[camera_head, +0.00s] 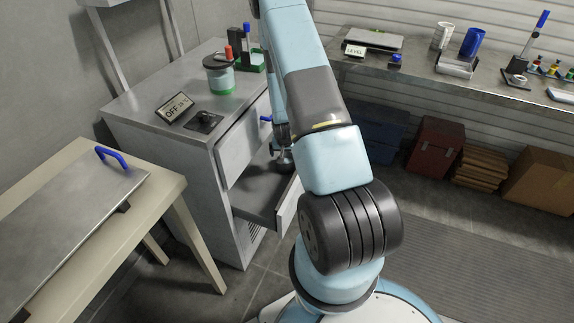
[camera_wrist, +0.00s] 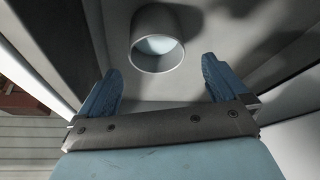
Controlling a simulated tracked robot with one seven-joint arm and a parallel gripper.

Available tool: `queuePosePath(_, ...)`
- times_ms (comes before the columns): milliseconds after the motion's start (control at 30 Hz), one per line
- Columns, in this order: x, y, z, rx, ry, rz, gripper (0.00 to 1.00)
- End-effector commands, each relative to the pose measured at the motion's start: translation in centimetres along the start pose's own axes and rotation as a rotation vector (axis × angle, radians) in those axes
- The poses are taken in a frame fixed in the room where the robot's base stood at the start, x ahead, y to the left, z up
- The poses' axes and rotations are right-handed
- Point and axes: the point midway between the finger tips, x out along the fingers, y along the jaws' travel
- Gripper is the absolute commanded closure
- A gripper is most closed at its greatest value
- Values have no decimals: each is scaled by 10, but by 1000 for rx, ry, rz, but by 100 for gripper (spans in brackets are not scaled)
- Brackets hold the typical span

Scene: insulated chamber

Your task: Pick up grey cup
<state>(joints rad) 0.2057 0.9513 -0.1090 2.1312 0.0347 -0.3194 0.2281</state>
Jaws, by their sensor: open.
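A grey cup (camera_wrist: 157,42) shows in the wrist view at the top middle, with its round rim and pale inside towards the camera. It appears to stand on the floor of the open drawer (camera_head: 258,196). My gripper (camera_wrist: 161,68) is open, with its two blue fingers spread wide. The cup lies just beyond the fingertips, roughly centred between them, and the fingers do not visibly touch it. In the head view my arm hides most of the gripper and of the drawer's right side.
The drawer belongs to a grey cabinet (camera_head: 150,115), with a green-banded jar (camera_head: 220,80) on top. A bench with a metal lid (camera_head: 70,215) stands at left. A shelf (camera_head: 490,78) at right holds a white cup (camera_head: 443,36) and a blue cup (camera_head: 472,42).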

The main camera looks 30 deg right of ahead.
Motion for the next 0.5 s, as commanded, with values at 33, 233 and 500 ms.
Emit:
queuePosePath(33,8,0,1,0,-2,1,0)
queuePosePath(233,31,1,0,1,-1,1,0)
queuePosePath(500,45,2,0,1,-2,1,0)
